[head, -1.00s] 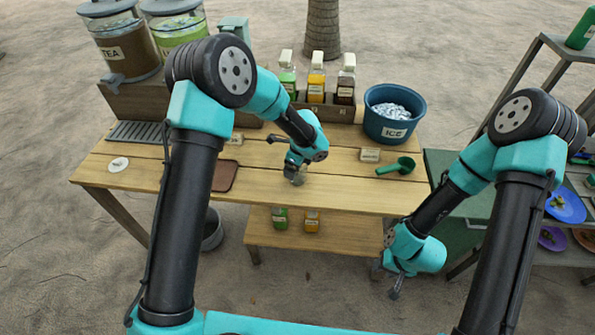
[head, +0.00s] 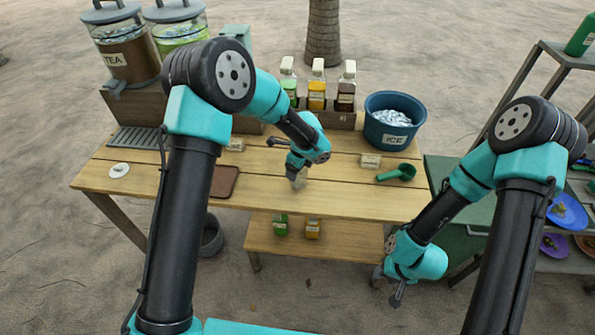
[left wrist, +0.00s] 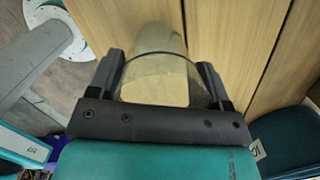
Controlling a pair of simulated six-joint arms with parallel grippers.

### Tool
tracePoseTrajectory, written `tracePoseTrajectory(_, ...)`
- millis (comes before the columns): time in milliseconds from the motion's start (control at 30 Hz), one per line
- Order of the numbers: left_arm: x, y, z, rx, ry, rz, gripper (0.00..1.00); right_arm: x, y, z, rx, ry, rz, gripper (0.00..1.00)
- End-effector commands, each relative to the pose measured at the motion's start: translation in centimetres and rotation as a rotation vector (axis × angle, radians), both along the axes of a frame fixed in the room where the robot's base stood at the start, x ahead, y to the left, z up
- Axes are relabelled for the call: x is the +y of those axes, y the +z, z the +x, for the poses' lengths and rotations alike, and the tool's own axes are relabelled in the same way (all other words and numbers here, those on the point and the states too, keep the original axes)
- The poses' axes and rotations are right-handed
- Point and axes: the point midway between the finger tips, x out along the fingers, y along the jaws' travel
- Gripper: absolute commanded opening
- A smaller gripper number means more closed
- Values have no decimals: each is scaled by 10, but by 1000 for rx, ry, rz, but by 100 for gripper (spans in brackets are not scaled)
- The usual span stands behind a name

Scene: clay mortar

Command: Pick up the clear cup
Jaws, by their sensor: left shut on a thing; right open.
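The clear cup (left wrist: 155,65) sits between the two fingers of my left gripper (left wrist: 160,82) in the left wrist view. The fingers are shut against its sides, and wood shows through it. In the head view my left gripper (head: 296,178) is over the middle of the wooden table, near its front edge. The cup is small and faint there, partly hidden by the gripper. I cannot tell whether it touches the table. My right gripper (head: 397,297) is open and empty, low in front of the table's right end.
A blue ice bucket (head: 395,122), a green scoop (head: 397,173) and a small label (head: 370,161) are on the right of the table. Bottles (head: 317,88) stand in a rack behind. Drink dispensers (head: 125,50) and a brown board (head: 224,181) are left. The table's front middle is fairly clear.

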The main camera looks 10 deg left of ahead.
Motion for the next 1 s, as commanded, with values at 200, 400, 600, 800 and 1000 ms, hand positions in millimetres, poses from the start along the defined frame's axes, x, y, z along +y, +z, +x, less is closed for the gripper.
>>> tracePoseTrajectory(200,-1,19,-8,1,-2,0,49,0,0,0,0,0,0,43)
tracePoseTrajectory(400,-6,22,-39,2,-5,1,49,0,0,0,0,0,0,43)
tracePoseTrajectory(600,-11,27,-86,2,-5,1,49,0,0,0,0,0,0,43)
tracePoseTrajectory(800,-18,31,-130,1,-5,0,49,0,0,0,0,0,0,43)
tracePoseTrajectory(1000,-21,33,-154,1,-3,1,49,0,0,0,0,0,0,43)
